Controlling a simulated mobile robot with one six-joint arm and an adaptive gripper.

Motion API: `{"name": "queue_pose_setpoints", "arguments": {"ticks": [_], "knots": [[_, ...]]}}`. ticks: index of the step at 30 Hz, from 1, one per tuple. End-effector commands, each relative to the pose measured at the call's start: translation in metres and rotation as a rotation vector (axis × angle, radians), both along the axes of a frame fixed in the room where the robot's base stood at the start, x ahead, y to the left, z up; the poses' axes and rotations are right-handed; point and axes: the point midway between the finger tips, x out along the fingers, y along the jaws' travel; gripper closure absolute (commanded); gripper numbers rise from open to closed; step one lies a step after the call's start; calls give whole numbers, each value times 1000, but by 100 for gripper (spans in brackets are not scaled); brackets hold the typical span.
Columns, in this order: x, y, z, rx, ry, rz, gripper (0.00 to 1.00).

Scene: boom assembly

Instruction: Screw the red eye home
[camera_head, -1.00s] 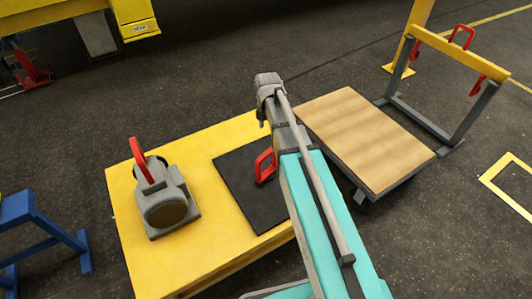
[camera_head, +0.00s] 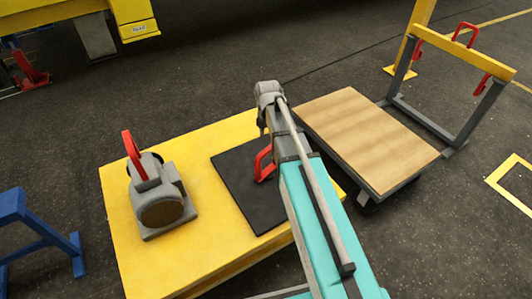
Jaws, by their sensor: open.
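A red eye (camera_head: 134,153) stands upright on top of a grey housing (camera_head: 163,204) on the yellow table; whether it sits flush is too small to tell. A second red eye or handle (camera_head: 263,164) is on the black mat (camera_head: 243,203), close to the left side of my arm, which hides part of the mat. My teal arm reaches up from the bottom right across the table's right side. Its grey far end stands over the table's back right corner. My gripper's fingers do not show in this view.
The yellow table (camera_head: 128,248) has bare room around the housing. A wood-topped trolley (camera_head: 365,140) stands right of my arm. A grey and yellow frame (camera_head: 462,57) with red hooks is behind it. A blue stand (camera_head: 35,235) is at the left.

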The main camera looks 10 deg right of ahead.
Motion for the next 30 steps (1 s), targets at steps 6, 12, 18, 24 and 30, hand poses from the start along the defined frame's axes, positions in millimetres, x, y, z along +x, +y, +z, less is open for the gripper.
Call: {"name": "queue_pose_setpoints", "arguments": {"ticks": [6, 12, 18, 24, 30], "knots": [[0, 0, -21, 0, 0, 0, 37], [0, 0, -36, 0, 0, -1, 37], [0, -1, -51, 0, 0, -1, 37], [0, -1, -64, 0, 0, -1, 37], [0, -1, -71, 0, 0, -1, 37]]}}
